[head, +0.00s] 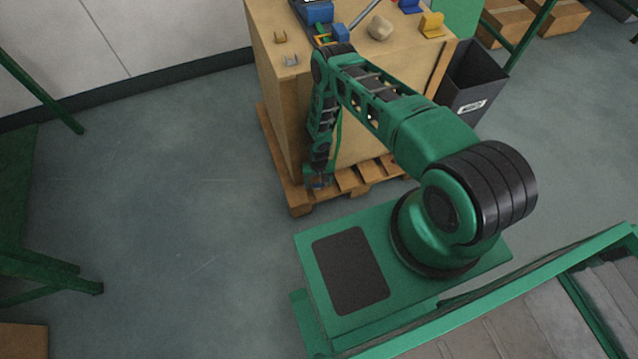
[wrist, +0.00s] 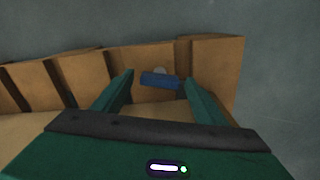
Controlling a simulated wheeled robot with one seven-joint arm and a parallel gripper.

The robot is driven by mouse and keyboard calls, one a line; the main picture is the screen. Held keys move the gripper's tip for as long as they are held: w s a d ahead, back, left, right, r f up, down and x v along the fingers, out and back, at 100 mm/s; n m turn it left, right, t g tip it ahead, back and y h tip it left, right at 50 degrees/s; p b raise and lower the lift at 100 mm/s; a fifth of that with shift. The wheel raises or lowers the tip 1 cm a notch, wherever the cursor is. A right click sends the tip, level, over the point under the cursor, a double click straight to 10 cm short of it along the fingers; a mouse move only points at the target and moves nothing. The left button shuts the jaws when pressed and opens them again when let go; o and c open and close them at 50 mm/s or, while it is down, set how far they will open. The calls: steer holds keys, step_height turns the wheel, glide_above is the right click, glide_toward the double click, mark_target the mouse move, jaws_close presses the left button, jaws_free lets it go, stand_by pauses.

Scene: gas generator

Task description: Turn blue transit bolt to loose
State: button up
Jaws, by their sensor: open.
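The blue transit bolt (wrist: 160,80) shows in the wrist view as a short blue bar with a pale grey round part behind it, at the wooden pallet (wrist: 212,68). My gripper (wrist: 158,84) is open, with one green finger on each side of the blue bar in the picture. Gaps show between bar and fingers, but I cannot tell how far the bar is from the fingertips in depth. In the head view my gripper (head: 318,182) points down by the pallet's (head: 300,203) near left corner. I cannot make out the bolt there.
A tall wooden crate (head: 283,120) stands on the pallet, close beside my gripper. The floor (head: 180,190) to the left is clear.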

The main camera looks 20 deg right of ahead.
mark_target(318, 183)
steer(key=c, duration=1.1)
steer(key=shift+o, duration=0.3)
steer(key=shift+n, duration=1.5)
steer(key=o, duration=1)
steer(key=shift+o, duration=0.2)
step_height(318, 183, up, 11)
steer(key=shift+f, duration=0.15)
steer(key=shift+s, duration=0.1)
